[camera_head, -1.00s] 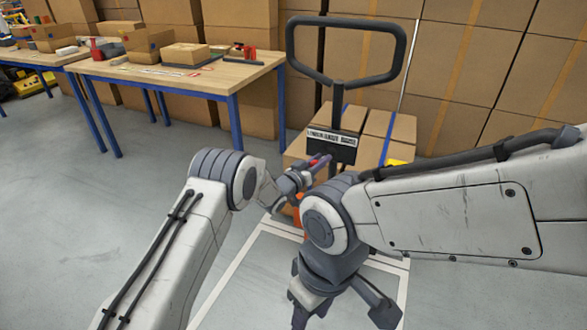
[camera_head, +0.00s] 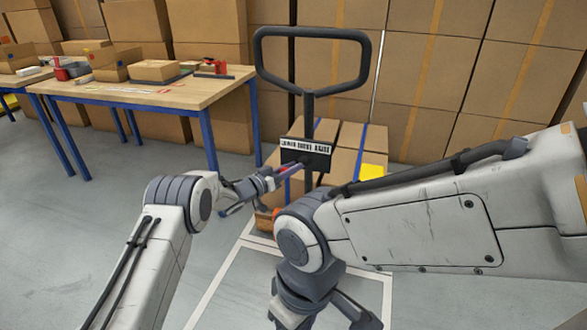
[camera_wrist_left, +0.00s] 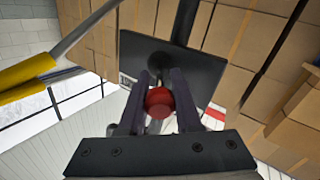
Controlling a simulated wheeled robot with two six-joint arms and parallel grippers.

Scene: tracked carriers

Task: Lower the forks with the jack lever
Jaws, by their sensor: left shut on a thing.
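The pallet jack's tall dark handle (camera_head: 312,92) stands upright with a loop grip on top and a dark plate with a white label (camera_head: 305,155) lower down. The jack lever's round red knob (camera_wrist_left: 159,102) is in front of that plate in the left wrist view. My left gripper (camera_head: 287,172) is shut on the knob, with one finger on each side of it. The lever's shaft is mostly hidden by the knob and fingers. My right gripper (camera_head: 322,322) hangs at the bottom edge, partly cut off, away from the jack. The forks are not clearly visible.
Cartons with a blue strap (camera_head: 358,145) stand behind the handle. A wooden table with blue legs (camera_head: 165,92) holding boxes and tools is at the left. Stacked cartons (camera_head: 440,60) wall off the back. Grey floor (camera_head: 100,215) at the left is clear.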

